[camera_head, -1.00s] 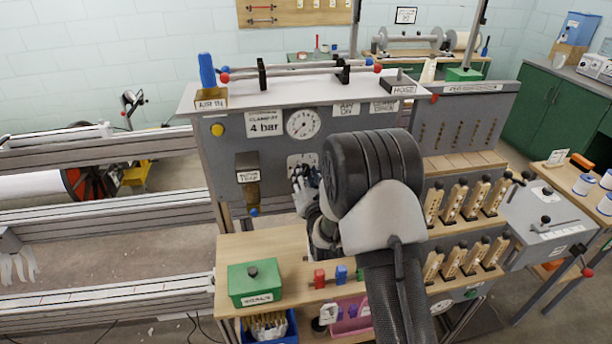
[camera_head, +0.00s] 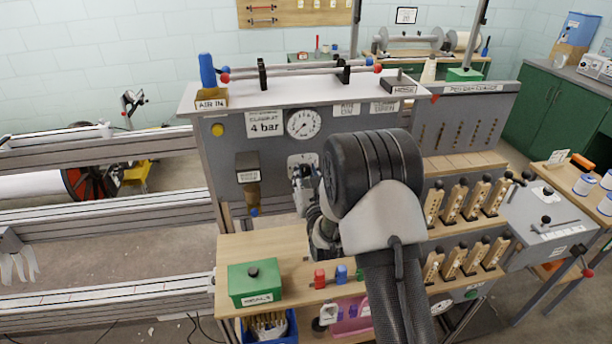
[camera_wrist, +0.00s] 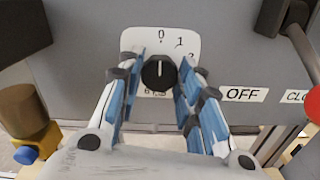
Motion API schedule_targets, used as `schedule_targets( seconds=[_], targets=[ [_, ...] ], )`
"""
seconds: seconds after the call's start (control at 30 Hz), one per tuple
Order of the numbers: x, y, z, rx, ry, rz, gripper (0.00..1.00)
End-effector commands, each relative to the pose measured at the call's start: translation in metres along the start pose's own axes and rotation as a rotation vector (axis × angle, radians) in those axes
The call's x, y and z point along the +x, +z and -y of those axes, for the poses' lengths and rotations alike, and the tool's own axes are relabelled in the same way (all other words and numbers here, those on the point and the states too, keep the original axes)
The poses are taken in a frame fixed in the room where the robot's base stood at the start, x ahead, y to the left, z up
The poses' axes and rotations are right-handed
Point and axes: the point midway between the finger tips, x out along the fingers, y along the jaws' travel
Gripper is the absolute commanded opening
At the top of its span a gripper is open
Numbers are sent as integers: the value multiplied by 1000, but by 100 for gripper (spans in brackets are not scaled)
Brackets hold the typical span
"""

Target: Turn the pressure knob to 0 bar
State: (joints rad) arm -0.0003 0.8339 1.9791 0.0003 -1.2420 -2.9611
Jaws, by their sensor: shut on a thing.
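The pressure knob (camera_wrist: 158,73) is a round black knob with a white pointer line, on a white scale plate (camera_wrist: 133,39) in the wrist view. The pointer line stands about upright, toward the 0 mark. The 1 lies up and right of it. My gripper (camera_wrist: 160,76) has its blue-padded fingers on both sides of the knob and is shut on it. In the head view my gripper (camera_head: 304,182) is at the panel (camera_head: 350,133), below the round gauge (camera_head: 303,124). There the knob is hidden behind my gripper, and only the plate's top shows.
The water trap (camera_head: 248,170) hangs on the panel left of the knob. Right of the knob in the wrist view are an OFF label (camera_wrist: 243,95) and a lever with a red end (camera_wrist: 313,103). A green box (camera_head: 255,285) stands on the wooden shelf below.

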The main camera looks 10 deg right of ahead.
Motion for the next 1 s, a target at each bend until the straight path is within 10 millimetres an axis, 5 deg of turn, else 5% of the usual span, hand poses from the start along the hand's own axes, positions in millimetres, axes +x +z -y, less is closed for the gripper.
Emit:
schedule_targets(
  seconds=[0.33, 0.67, 1.0],
  targets=[
    [0, 0, 0, 0, 0, 1, 53],
    [-1, 0, 0, 1, 0, 0, 53],
    [-56, -1, 0, 1, -1, -4, 53]
  ],
)
